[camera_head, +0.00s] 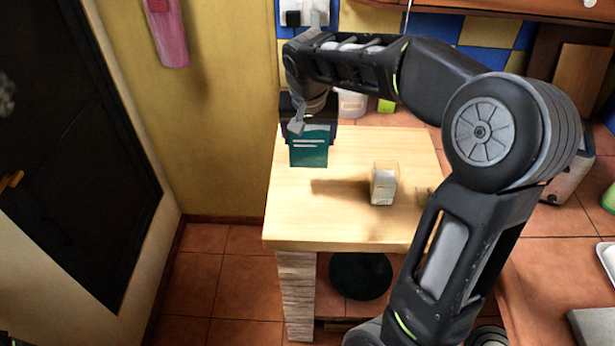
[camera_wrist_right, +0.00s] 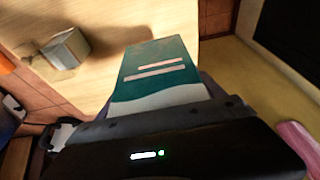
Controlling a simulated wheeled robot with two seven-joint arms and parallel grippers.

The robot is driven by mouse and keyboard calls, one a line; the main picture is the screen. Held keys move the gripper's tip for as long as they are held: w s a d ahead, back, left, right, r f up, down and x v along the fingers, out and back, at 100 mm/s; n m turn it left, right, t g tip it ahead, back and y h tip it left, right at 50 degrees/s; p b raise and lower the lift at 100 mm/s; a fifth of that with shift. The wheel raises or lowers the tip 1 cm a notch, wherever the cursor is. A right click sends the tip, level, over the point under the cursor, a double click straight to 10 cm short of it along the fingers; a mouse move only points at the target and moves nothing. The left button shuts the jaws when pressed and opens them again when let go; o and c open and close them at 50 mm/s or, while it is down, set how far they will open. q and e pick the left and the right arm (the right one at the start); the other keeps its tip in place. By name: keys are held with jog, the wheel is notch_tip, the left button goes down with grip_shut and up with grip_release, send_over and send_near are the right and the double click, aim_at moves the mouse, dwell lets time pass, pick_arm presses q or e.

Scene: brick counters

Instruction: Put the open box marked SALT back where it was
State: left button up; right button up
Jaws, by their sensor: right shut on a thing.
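My right gripper (camera_head: 307,118) is shut on a teal box (camera_head: 309,150) at the left part of the wooden counter top (camera_head: 325,220). In the right wrist view, the teal box (camera_wrist_right: 158,72) extends out from the gripper (camera_wrist_right: 165,112), showing two pale lines of print and a white band. I cannot read the word SALT on it, and its open end cannot be made out. Whether it touches the counter is unclear. My left gripper is not in view.
A small clear container with pale contents (camera_head: 384,186) stands on the counter, right of the teal box. A white tub (camera_head: 352,104) and a green item (camera_head: 386,105) stand behind. The counter's front left is clear. A dark round object (camera_head: 360,276) is below.

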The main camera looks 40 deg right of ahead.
aim_at(309, 140)
notch_tip(309, 140, down, 5)
jog(key=shift+f, duration=0.2)
jog(key=shift+f+p, duration=0.1)
jog(key=shift+p, duration=0.2)
jog(key=shift+f, duration=1.75)
jog(key=shift+f, duration=0.2)
jog(key=o, duration=2)
jog(key=shift+r, duration=0.1)
jog(key=shift+r+p, duration=0.2)
jog(key=shift+p, duration=0.1)
jog(key=b+v, duration=0.1)
jog(key=v, duration=1)
jog(key=shift+s+r, duration=0.25)
jog(key=shift+r, duration=0.1)
